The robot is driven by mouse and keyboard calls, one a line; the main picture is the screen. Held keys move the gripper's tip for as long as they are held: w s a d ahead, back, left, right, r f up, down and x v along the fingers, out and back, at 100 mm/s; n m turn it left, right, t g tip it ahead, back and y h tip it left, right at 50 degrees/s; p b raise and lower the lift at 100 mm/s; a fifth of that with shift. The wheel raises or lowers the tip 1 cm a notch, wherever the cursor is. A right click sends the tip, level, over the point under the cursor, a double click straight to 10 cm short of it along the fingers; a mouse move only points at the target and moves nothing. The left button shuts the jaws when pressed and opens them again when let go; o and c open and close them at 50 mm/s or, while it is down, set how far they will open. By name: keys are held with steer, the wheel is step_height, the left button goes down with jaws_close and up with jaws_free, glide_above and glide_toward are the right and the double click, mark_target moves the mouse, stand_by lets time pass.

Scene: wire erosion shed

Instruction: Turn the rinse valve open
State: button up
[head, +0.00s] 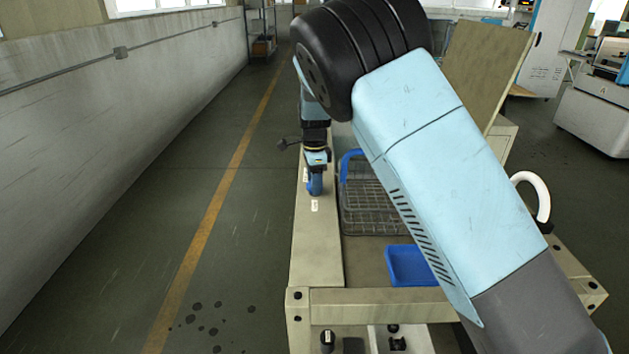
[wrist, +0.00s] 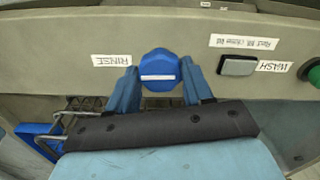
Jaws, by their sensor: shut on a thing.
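The rinse valve is a blue faceted knob (wrist: 160,66) on the beige panel (wrist: 60,40). A white stripe lies about level across it in the wrist view. A white RINSE label (wrist: 111,60), upside down here, sits just left of it. My gripper (wrist: 159,88) is shut on the knob, with one blue finger on each side. In the head view my gripper (head: 316,172) points down at the long beige ledge (head: 318,245), and the knob there cannot be told apart from the blue fingers.
A grey square button (wrist: 238,66), a WASH label (wrist: 276,66) and a green button (wrist: 315,73) sit right of the knob. A wire basket (head: 370,212) and a blue tray (head: 408,265) lie right of the ledge. The floor left of it is clear.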

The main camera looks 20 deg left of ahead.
steer(key=n, duration=0.4)
steer(key=shift+w+r+n, duration=0.1)
steer(key=shift+n, duration=0.3)
steer(key=n, duration=0.8)
steer(key=shift+n, duration=2.2)
steer(key=o, duration=1)
steer(key=shift+o, duration=0.2)
step_height(320, 180, up, 14)
steer(key=shift+f, duration=0.2)
